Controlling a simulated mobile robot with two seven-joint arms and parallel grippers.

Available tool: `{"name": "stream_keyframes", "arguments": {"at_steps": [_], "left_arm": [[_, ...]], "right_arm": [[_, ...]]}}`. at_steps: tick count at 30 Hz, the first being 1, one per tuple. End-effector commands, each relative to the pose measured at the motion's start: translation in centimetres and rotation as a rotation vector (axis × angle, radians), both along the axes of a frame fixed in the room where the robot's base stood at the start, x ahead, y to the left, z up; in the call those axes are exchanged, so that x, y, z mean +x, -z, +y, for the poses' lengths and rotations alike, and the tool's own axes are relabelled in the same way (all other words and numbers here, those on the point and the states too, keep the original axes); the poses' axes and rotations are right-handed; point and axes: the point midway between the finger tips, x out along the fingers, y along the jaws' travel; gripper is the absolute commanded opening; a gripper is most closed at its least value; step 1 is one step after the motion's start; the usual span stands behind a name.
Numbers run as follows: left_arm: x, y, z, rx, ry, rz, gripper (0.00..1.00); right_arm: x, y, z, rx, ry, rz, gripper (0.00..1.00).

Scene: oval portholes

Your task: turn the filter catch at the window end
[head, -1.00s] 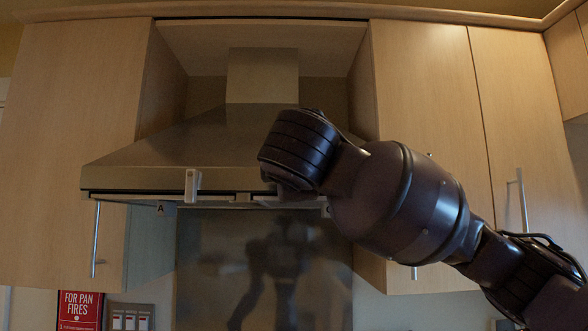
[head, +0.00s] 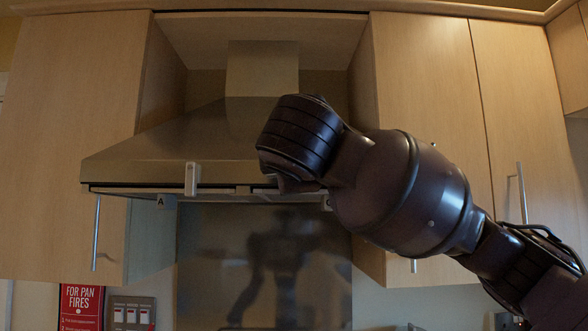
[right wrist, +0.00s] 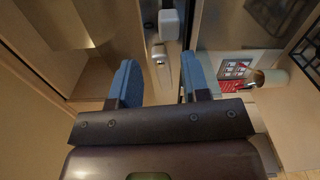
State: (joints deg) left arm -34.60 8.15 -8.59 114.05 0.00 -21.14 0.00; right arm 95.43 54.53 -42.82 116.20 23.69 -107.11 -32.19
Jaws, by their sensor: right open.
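My right gripper (right wrist: 160,80) is open, with its two blue fingers apart and nothing between them. Beyond the fingertips, in the gap between them, a small silver catch-like fitting (right wrist: 158,58) shows in the right wrist view. I cannot tell whether the fingers touch it. A pale block (right wrist: 169,24) sits just past it. In the head view my right arm reaches to the front edge of the steel hood (head: 180,145), and its wrist hides the fingers and part of that edge. A pale upright block (head: 192,178) is on the hood's front edge. My left gripper is not in view.
A label marked A (head: 160,202) is under the hood's left end; another small label (head: 327,203) is under its right part. Wooden cupboards (head: 75,140) flank the hood. A red fire sign (head: 81,307) and switch panel (head: 131,313) are below left.

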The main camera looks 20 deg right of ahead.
Motion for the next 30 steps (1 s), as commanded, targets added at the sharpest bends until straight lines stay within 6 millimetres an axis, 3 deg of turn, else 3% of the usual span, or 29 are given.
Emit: {"name": "stream_keyframes", "arguments": {"at_steps": [6, 12, 21, 30], "left_arm": [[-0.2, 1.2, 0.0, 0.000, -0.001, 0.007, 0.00], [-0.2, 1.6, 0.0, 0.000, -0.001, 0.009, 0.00], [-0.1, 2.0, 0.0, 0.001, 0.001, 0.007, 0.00], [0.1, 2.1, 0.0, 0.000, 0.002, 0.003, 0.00]], "right_arm": [[-4.0, 0.2, 1.3, -0.002, -0.005, -0.003, 0.43], [-6.0, -0.1, 1.7, -0.005, -0.002, -0.006, 0.43], [-8.2, 0.0, 2.4, -0.003, -0.004, -0.004, 0.43], [-8.9, 0.1, 2.6, -0.001, -0.001, 0.000, 0.43]]}}
